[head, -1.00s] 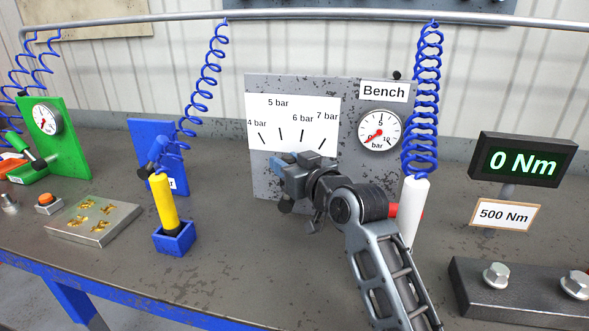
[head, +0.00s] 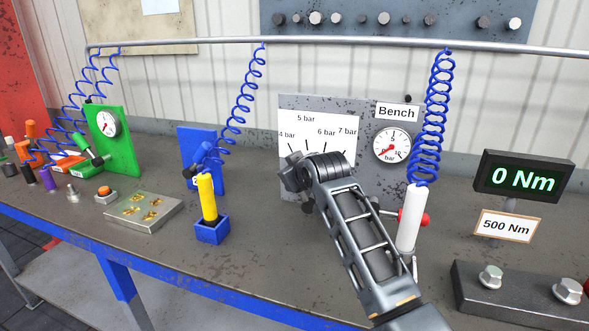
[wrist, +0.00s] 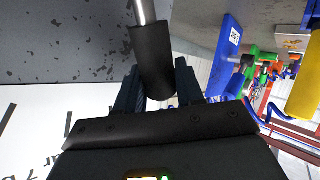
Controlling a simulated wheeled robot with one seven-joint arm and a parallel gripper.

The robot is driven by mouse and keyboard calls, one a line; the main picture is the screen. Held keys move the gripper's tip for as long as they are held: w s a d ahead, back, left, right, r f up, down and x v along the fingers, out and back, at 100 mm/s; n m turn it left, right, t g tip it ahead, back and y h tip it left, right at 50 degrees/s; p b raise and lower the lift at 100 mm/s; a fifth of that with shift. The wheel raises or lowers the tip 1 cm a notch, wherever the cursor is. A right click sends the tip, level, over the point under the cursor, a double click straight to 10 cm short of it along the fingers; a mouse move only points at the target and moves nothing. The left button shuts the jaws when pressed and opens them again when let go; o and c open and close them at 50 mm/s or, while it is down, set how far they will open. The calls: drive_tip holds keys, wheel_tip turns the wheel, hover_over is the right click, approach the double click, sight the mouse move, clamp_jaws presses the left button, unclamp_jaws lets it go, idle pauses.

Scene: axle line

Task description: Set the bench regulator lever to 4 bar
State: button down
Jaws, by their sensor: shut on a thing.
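The grey Bench regulator panel (head: 320,101) stands upright on the bench. Its white scale (head: 319,125) is marked 4, 5, 6 and 7 bar. The round gauge (head: 392,146) has its red needle at the low end. The lever, a metal rod with a black grip (wrist: 152,62), shows in the wrist view; in the head view my arm hides it. My gripper (wrist: 160,92) is shut on the black grip, with a dark finger on each side. In the head view my gripper is at the panel's lower left, below the 4 bar mark, its fingertips hidden.
A white tool (head: 411,218) hangs on a blue coiled hose right of the panel, beside a red knob (head: 424,218). A blue panel (head: 185,140) and a yellow tool in a blue holder (head: 207,198) stand to the left. A 0 Nm display (head: 521,177) is at the right.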

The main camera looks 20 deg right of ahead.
drive_tip(key=shift+a, duration=0.1)
drive_tip(key=c, duration=1.1)
unclamp_jaws()
drive_tip(key=shift+s, duration=0.1)
drive_tip(key=shift+b+v, duration=0.5)
drive_tip(key=shift+v, duration=3.3)
